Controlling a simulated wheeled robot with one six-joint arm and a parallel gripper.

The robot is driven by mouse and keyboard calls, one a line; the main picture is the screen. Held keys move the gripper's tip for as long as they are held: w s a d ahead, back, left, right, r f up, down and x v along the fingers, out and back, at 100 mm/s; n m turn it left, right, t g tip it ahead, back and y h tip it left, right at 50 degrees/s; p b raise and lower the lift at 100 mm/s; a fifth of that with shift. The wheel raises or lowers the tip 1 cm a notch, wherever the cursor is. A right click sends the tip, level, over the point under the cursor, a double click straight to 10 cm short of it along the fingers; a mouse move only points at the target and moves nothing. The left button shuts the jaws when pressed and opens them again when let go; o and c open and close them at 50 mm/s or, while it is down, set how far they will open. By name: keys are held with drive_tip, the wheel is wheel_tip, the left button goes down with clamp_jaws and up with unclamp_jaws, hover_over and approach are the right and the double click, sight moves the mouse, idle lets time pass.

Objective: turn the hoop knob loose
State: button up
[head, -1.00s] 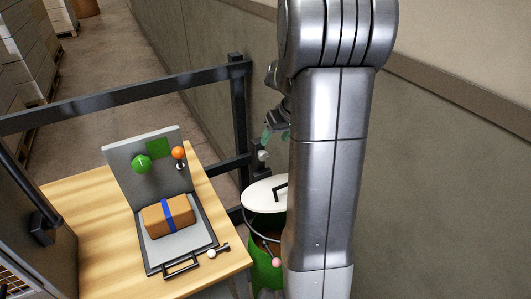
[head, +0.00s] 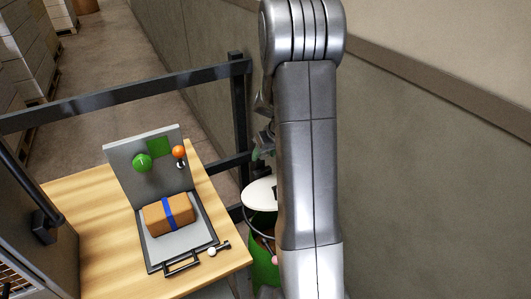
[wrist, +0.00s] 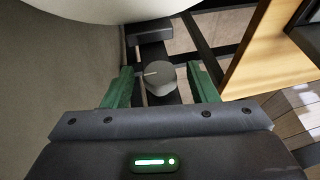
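A round grey knob (wrist: 160,77) with a pale line on its top shows in the wrist view, on a dark bar; I take it for the hoop knob. My gripper (wrist: 160,72) is open, with one green finger on each side of the knob and a visible gap on both sides. In the head view my gripper (head: 263,150) is small and partly hidden behind my arm, and the knob cannot be made out there. A white round lid (head: 259,193) sits over a green drum (head: 262,262), both partly covered by my arm. The lid also shows in the wrist view (wrist: 120,8).
A wooden table (head: 90,215) at left bears a grey device (head: 152,257) with a brown, blue-banded ream (head: 168,214), a green knob (head: 142,162) and an orange ball (head: 179,152). A dark rail (head: 120,94) stands behind. A wall (head: 430,170) bounds the right.

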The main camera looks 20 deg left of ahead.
drive_tip(key=c, duration=0.8)
